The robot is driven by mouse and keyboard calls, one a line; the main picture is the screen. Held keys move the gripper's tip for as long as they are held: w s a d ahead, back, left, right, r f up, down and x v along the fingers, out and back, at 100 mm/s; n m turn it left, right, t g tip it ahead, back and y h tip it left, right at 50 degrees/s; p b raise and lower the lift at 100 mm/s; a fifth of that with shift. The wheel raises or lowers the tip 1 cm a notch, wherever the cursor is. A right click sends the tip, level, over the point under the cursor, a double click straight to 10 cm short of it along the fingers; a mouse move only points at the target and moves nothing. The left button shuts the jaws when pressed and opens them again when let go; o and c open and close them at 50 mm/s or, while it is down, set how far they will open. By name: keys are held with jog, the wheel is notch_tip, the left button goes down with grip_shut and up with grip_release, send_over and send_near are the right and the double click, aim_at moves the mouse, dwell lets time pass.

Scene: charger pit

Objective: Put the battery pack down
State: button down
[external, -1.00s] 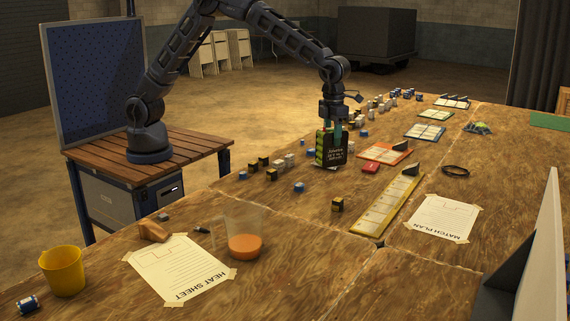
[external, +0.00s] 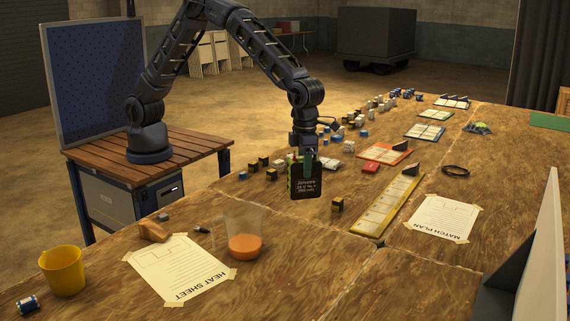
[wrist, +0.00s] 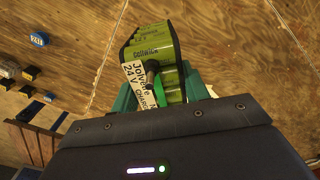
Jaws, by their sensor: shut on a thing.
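My gripper (external: 306,155) is shut on the battery pack (external: 307,183), a dark block with white lettering and green cells along its side. The pack hangs upright from the fingers over the middle of the wooden table (external: 290,260). I cannot tell whether its bottom touches the table. In the wrist view the pack (wrist: 150,55) shows green cells and a white label between the teal fingers of my gripper (wrist: 160,95). Its lower part is hidden.
A small yellow-and-black block (external: 337,205) stands just right of the pack. Several small blocks lie behind and left. A cup of orange liquid (external: 244,245) stands nearer. The table front of the pack is clear.

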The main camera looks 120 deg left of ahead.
notch_tip(320, 180, down, 16)
jog(key=shift+r, duration=0.25)
dwell(0.6)
jog(key=c, duration=0.7)
grip_release()
jog(key=shift+f, duration=0.15)
